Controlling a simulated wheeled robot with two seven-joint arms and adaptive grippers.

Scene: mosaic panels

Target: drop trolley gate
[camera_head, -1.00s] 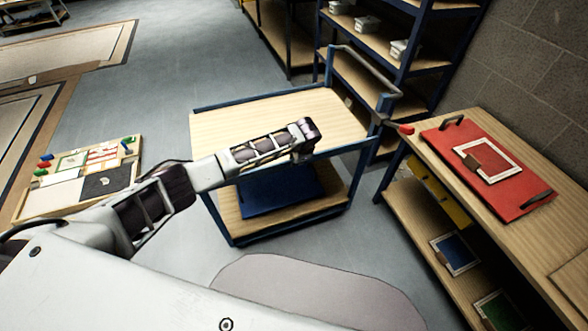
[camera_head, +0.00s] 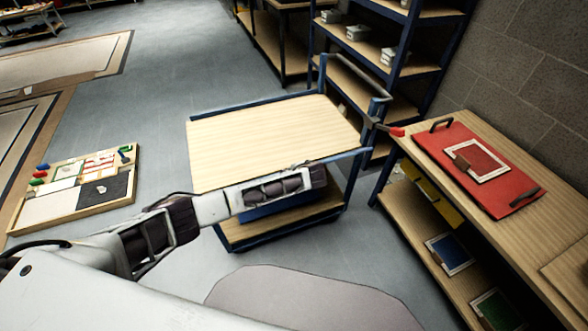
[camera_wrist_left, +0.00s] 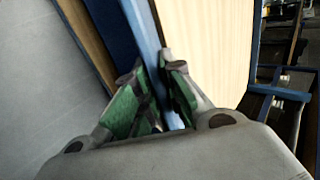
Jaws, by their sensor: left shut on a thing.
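The trolley (camera_head: 265,135) stands mid-floor in the head view, with a blue frame, a pale wooden top and a lower wooden shelf. A dark blue panel (camera_head: 285,207) shows below the top, partly hidden by my left arm. My left gripper (camera_wrist_left: 153,62) has green-padded fingers shut on a blue rail (camera_wrist_left: 147,30) along the edge of the wooden top in the left wrist view. In the head view my left arm reaches to the trolley's near side, and its fingers are hidden. I cannot tell whether this rail is the gate. My right gripper is out of view.
A bent handle (camera_head: 379,95) rises at the trolley's right end, with a red-tipped part (camera_head: 396,132) near the bench. The wooden bench (camera_head: 420,160) holds a red panel (camera_head: 478,165). Blue racks (camera_head: 400,75) stand behind. A tray (camera_head: 75,190) lies left; grey floor is clear between.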

